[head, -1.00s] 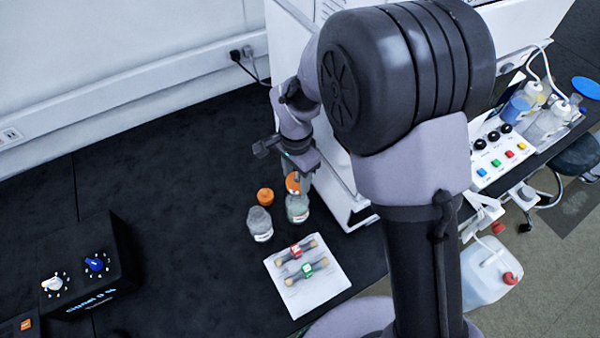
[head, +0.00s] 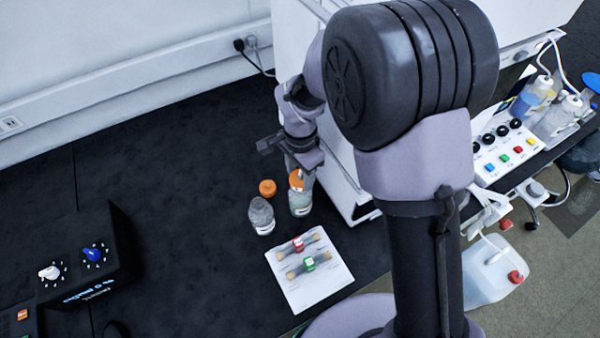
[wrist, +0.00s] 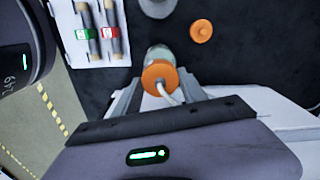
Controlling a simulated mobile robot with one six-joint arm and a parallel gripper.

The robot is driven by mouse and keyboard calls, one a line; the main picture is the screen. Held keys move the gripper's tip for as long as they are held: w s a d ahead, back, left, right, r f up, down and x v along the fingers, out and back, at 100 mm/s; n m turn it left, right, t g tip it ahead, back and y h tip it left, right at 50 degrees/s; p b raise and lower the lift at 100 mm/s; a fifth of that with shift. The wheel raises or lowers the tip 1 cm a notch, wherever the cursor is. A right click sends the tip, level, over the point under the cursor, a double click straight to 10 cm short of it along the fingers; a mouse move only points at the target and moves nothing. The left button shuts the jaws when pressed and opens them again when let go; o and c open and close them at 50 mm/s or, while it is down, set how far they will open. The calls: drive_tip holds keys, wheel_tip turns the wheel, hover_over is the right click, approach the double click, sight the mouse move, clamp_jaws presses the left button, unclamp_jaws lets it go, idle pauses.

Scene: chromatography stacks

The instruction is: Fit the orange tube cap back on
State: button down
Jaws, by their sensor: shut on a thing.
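An orange cap with a pale tube (wrist: 160,76) is between the fingers of my gripper (wrist: 160,92) in the wrist view, and the gripper is shut on it. In the head view this cap (head: 296,180) is at the top of a clear bottle (head: 300,204) on the black bench. The bottle (wrist: 158,54) shows partly beneath the cap in the wrist view. Whether the cap is seated or just above the neck, I cannot tell. My gripper (head: 301,172) is partly hidden behind the cap in the head view.
A second orange cap (head: 267,188) lies on the bench, near another bottle without a cap (head: 261,215). A white sheet (head: 310,285) with two columns, one red-banded and one green-banded, lies in front. A white cabinet stands close on the right.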

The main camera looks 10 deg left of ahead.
drive_tip(key=shift+f, duration=0.1)
drive_tip(key=shift+f+b, duration=0.9)
drive_tip(key=shift+f, duration=0.05)
drive_tip(key=shift+f+b, duration=0.45)
drive_tip(key=c, duration=0.6)
unclamp_jaws()
drive_tip(key=shift+o, duration=0.2)
drive_tip(key=o, duration=0.4)
drive_tip(key=shift+r, duration=0.1)
